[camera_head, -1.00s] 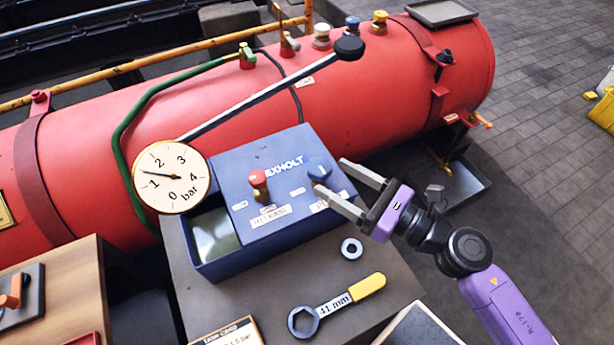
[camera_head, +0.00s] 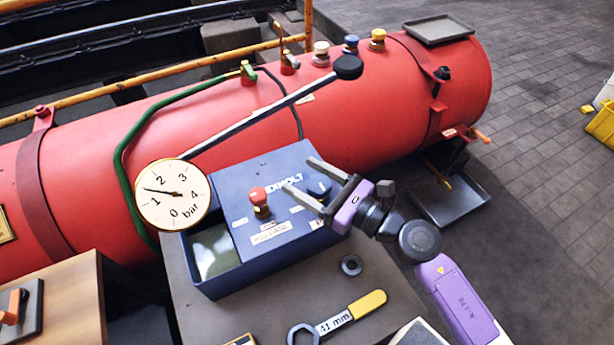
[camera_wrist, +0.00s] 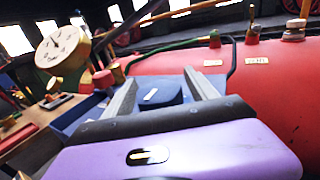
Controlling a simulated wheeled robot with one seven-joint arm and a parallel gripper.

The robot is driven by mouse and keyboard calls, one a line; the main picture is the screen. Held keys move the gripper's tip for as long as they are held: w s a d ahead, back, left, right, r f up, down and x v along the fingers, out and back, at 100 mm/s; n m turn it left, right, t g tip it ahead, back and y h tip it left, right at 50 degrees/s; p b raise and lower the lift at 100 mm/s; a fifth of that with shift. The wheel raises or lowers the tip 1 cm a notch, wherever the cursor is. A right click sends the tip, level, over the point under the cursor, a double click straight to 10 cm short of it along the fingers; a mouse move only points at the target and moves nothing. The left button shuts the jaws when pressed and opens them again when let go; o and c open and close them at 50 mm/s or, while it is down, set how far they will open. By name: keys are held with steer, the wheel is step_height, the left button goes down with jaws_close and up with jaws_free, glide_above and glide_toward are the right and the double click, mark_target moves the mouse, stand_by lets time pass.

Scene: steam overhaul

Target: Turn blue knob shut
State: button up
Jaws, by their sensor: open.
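The blue knob (camera_head: 320,187) is on the right part of the top of a blue box (camera_head: 262,180) lettered "EXHOLT". My gripper (camera_head: 300,174) is open, its two fingers reaching over the box from the right, one on each side of the knob in this view. In the wrist view the blue knob (camera_wrist: 160,94) shows between the two spread fingers (camera_wrist: 160,77), its lower part hidden by my gripper's body. I cannot tell whether either finger touches it. Another blue-topped knob (camera_head: 351,43) stands on top of the red boiler (camera_head: 370,110), away from my gripper.
A red knob (camera_head: 259,197) stands left of my fingers on the box. A pressure gauge (camera_head: 173,195) and a long black-ended lever (camera_head: 270,107) are close by. A wrench (camera_head: 340,314) and a ring (camera_head: 351,265) lie on the bench in front. A grey tray (camera_head: 450,195) is at right.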

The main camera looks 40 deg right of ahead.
steer(key=c, duration=1.4)
